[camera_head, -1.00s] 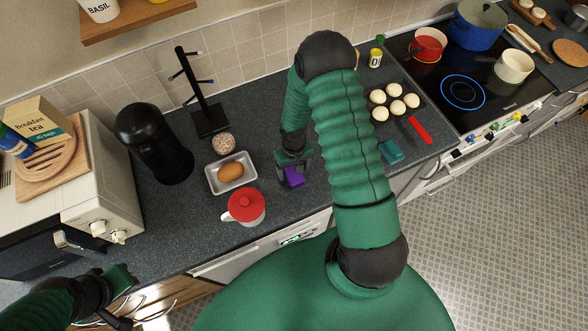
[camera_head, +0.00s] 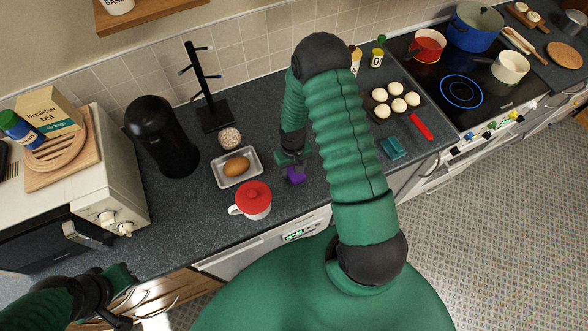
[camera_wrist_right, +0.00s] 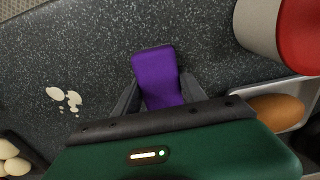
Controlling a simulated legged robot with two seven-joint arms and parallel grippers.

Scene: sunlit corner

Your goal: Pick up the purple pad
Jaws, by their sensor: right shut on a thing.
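The purple pad (camera_head: 296,175) is on or just over the dark counter, right of the red-lidded white mug. My right gripper (camera_head: 293,166) is over it, reaching down from above. In the right wrist view the purple pad (camera_wrist_right: 156,75) sits between the two dark fingers of my right gripper (camera_wrist_right: 158,95), which are shut on its sides. I cannot tell whether the pad is clear of the counter. My left gripper (camera_head: 126,298) is at the lower left, away from the pad; its jaws are not clear.
The red-lidded mug (camera_head: 252,200) and a metal tray (camera_head: 223,182) with a brown egg-shaped item stand left of the pad. A teal pad (camera_head: 393,148), a muffin tin (camera_head: 372,112) and a red-handled tool (camera_head: 421,127) lie to the right. Pale spots mark the counter in the wrist view.

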